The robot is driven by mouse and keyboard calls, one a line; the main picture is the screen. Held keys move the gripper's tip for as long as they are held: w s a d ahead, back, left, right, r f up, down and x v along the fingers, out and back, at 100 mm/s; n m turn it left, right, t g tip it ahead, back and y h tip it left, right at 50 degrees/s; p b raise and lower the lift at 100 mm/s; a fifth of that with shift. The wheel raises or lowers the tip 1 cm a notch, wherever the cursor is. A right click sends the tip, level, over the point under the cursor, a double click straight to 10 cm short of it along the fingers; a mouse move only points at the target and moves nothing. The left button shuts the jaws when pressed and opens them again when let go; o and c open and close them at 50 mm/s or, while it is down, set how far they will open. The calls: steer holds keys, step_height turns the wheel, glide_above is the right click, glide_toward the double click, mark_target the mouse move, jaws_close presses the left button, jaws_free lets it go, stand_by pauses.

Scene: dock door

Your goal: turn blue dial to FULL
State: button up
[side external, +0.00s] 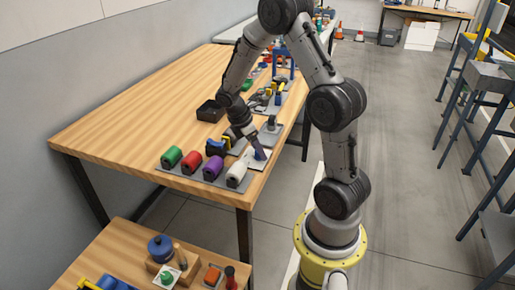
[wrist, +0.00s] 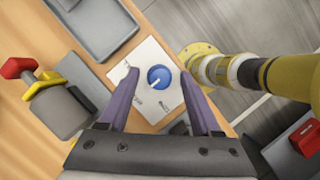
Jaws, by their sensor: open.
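In the wrist view the blue dial (wrist: 159,76) is a round knob on a white square plate (wrist: 149,53). A short white mark on it points to the lower left. Small dark print lies on the plate around the dial, too small to read. My gripper (wrist: 160,73) is open, with one finger left and one right of the dial and a gap on each side. I cannot tell how high the fingertips are above the plate. In the side view my gripper (side external: 260,154) points down at the white plate (side external: 264,165), and the dial is hidden.
Green (side external: 171,156), red (side external: 192,160), purple (side external: 213,167) and white (side external: 237,174) rounded pieces stand in a row near the plate. The wooden table's (side external: 120,120) left part is clear.

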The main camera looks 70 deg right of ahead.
jaws_close()
steer(key=shift+m, duration=0.3)
steer(key=m+y, duration=0.1)
steer(key=m, duration=0.1)
steer(key=m+g+y, duration=0.1)
steer(key=m, duration=0.2)
steer(key=shift+w+d+m, duration=0.15)
steer(key=shift+m, duration=0.15)
steer(key=m+y, duration=0.1)
steer(key=m, duration=0.1)
steer(key=m+y, duration=0.1)
steer(key=m, duration=0.2)
steer(key=shift+d+r+m, duration=0.1)
steer(key=shift+d+m, duration=0.05)
steer(key=shift+m, duration=0.15)
stand_by(0.5)
jaws_free()
